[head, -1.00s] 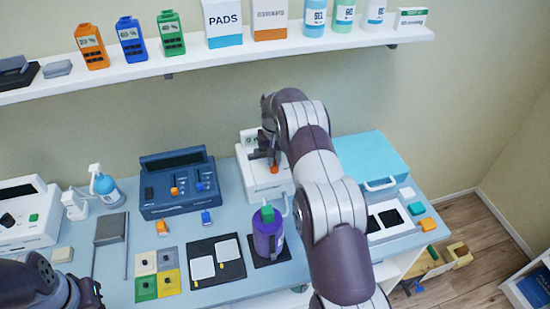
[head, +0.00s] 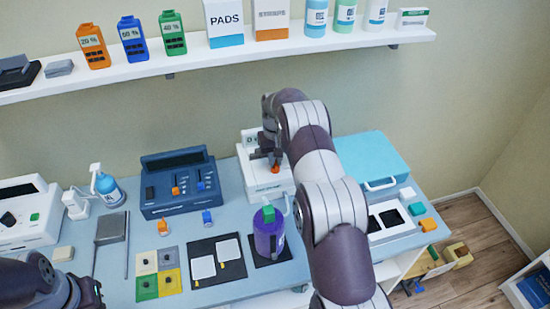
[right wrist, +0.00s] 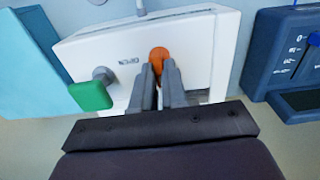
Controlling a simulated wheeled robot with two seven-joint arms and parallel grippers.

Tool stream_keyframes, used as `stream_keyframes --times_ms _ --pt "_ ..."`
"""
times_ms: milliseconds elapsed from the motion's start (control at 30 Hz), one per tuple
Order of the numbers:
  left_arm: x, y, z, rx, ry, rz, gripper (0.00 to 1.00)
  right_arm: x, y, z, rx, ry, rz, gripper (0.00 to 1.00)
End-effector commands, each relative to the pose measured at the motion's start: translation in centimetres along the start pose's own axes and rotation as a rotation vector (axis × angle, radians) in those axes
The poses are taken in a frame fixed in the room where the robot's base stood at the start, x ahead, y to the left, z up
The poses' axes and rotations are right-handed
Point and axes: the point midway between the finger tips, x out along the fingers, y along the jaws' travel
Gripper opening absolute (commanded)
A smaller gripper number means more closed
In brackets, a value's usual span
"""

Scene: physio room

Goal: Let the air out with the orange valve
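The orange valve (head: 275,169) sits on the front of a white device (head: 262,183) at the back of the table. It also shows in the right wrist view (right wrist: 158,54). My right gripper (head: 268,157) reaches down to it. In the right wrist view, the two grey fingers (right wrist: 161,80) are close together on either side of the orange valve, and appear shut on it. A green knob (right wrist: 91,95) on a grey stem stands out from the white device. My left gripper (head: 92,293) is at the lower left edge, and its fingers are unclear.
A dark blue slider console (head: 178,190) stands left of the white device, and a light blue case (head: 368,158) right of it. A purple bottle (head: 268,240) stands in front. A shelf (head: 200,58) with bottles and boxes hangs above.

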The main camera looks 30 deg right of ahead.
Motion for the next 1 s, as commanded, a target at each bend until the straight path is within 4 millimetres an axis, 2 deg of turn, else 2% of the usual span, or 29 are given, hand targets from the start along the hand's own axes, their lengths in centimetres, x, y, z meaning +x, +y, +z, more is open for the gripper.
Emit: stream_keyframes --times_ms 33,67,667,767,900,1000 --pt "0.1 0.0 0.0 0.000 0.000 0.000 0.00 1.1 -0.2 0.9 -0.001 -0.031 -0.003 0.33" --pt "0.1 0.0 0.0 0.000 0.000 0.000 0.00 1.1 -0.1 0.9 -0.001 -0.031 -0.003 0.36" --pt "-0.1 0.0 0.0 0.000 0.000 0.000 0.00 0.8 0.1 0.7 0.002 -0.024 0.000 0.36" --pt "-1.2 0.0 -0.1 0.000 0.000 0.000 0.00 -1.0 0.0 0.7 0.002 -0.021 0.000 0.36" --pt "-3.6 0.0 -0.4 0.000 0.000 0.000 0.00 -4.7 -0.1 0.6 0.001 -0.015 0.001 0.36" --pt "-4.9 0.0 -0.6 0.000 0.000 0.000 0.00 -6.5 -0.3 0.6 0.000 -0.013 0.002 0.36"
